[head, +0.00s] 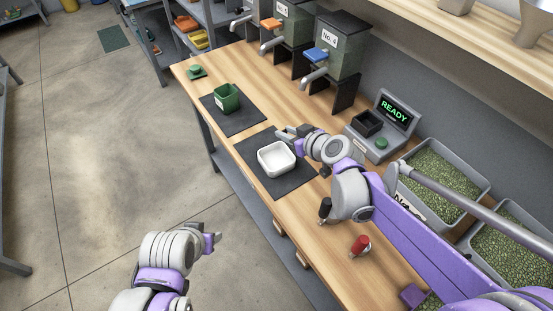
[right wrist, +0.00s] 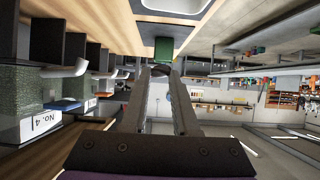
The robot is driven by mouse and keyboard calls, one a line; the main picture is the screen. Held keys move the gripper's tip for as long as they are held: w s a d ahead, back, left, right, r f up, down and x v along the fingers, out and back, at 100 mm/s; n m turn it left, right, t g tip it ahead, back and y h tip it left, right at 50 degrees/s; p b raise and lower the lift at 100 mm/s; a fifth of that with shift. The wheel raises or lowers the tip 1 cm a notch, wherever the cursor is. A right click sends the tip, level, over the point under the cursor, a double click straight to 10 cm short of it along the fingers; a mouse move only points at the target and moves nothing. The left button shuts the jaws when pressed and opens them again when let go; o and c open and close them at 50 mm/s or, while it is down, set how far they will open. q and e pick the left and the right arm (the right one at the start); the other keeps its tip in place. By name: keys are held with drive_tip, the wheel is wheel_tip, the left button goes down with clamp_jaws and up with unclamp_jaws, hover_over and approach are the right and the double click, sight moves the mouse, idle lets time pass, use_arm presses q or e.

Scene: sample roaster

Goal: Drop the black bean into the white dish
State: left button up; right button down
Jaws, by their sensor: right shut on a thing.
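The white dish (head: 276,170) sits on a dark mat on the wooden bench; part of it also shows at the top edge of the right wrist view (right wrist: 175,5). My right gripper (head: 281,132) is above the bench, at the dish's far side in the head view. Its fingers are closed together, and a small dark thing, apparently the black bean (right wrist: 161,70), shows at the fingertips in the right wrist view. The bean cannot be made out in the head view. My left gripper (head: 215,243) is over the floor, away from the bench; its jaw opening is unclear.
A green container (head: 224,99) stands on another dark mat (head: 246,121). Behind are the hoppers, including No. 4 (head: 338,60), and a device reading READY (head: 381,143). Bins of green beans (head: 445,175), a red-topped item (head: 359,246) and a dark-handled item (head: 324,208) are nearer.

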use_arm(q)
drive_tip(key=f+b, duration=0.1)
drive_tip(key=f, duration=0.1)
drive_tip(key=s+f+b, duration=0.1)
drive_tip(key=f, duration=0.1)
drive_tip(key=shift+s+b, duration=0.1)
drive_tip(key=shift+b, duration=0.2)
use_arm(e)
wheel_tip(320, 180, down, 5)
drive_tip(key=shift+r, duration=0.2)
drive_tip(key=shift+w, duration=0.1)
drive_tip(key=c, duration=0.6)
unclamp_jaws()
use_arm(q)
drive_tip(key=shift+w+r+p, duration=0.2)
drive_tip(key=shift+r+p, duration=0.3)
drive_tip(key=shift+r, duration=0.2)
use_arm(e)
drive_tip(key=v, duration=1.1)
drive_tip(key=shift+a+f, duration=0.1)
drive_tip(key=shift+f, duration=0.05)
